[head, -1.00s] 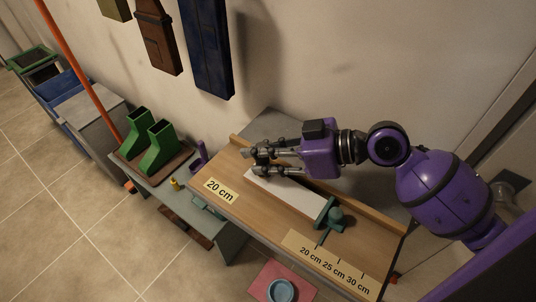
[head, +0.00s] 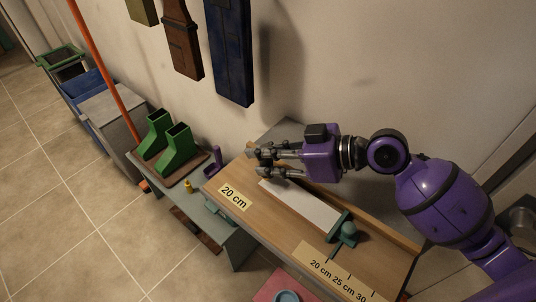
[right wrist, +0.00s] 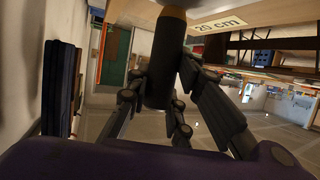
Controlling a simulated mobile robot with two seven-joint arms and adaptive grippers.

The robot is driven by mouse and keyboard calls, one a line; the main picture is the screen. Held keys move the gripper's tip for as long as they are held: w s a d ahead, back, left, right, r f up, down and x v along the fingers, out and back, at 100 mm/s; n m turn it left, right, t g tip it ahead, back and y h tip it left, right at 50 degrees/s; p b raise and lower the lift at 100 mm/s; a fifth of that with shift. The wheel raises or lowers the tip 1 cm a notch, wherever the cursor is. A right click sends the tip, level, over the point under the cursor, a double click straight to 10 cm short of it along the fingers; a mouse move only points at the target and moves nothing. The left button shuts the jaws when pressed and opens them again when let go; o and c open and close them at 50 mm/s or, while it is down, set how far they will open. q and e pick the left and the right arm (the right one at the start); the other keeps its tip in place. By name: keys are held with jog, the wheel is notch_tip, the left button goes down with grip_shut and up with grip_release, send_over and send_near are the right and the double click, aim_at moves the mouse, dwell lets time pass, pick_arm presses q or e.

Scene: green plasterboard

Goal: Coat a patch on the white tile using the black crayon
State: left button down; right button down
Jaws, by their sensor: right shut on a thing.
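The white tile (head: 308,205), a long pale strip, lies on a wooden board (head: 275,232) in the head view. A teal stop with a round knob (head: 348,230) stands at its right end. My right gripper (head: 258,161) is at the tile's left end; I cannot tell whether it touches the tile. In the right wrist view its fingers (right wrist: 160,98) are shut around a dark cylinder with a brownish end, the black crayon (right wrist: 165,58). In the head view the fingers mostly hide the crayon. My left gripper is not in view.
The board carries a "20 cm" label (head: 235,197) and a length scale (head: 335,275). Left of it a lower grey bench holds green boot-shaped holders (head: 170,152) and a small yellow piece (head: 188,186). Dark panels (head: 231,55) hang on the wall behind. Tiled floor is open at left.

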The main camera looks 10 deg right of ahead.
jog(key=shift+s+d, duration=0.1)
jog(key=shift+s+d, duration=0.95)
jog(key=shift+s, duration=0.25)
jog(key=shift+s+d+f, duration=0.1)
jog(key=shift+s+d, duration=0.35)
jog(key=shift+s, duration=0.15)
jog(key=shift+s+d, duration=0.5)
jog(key=shift+s, duration=0.2)
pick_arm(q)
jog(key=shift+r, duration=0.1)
pick_arm(e)
jog(key=shift+r, duration=0.2)
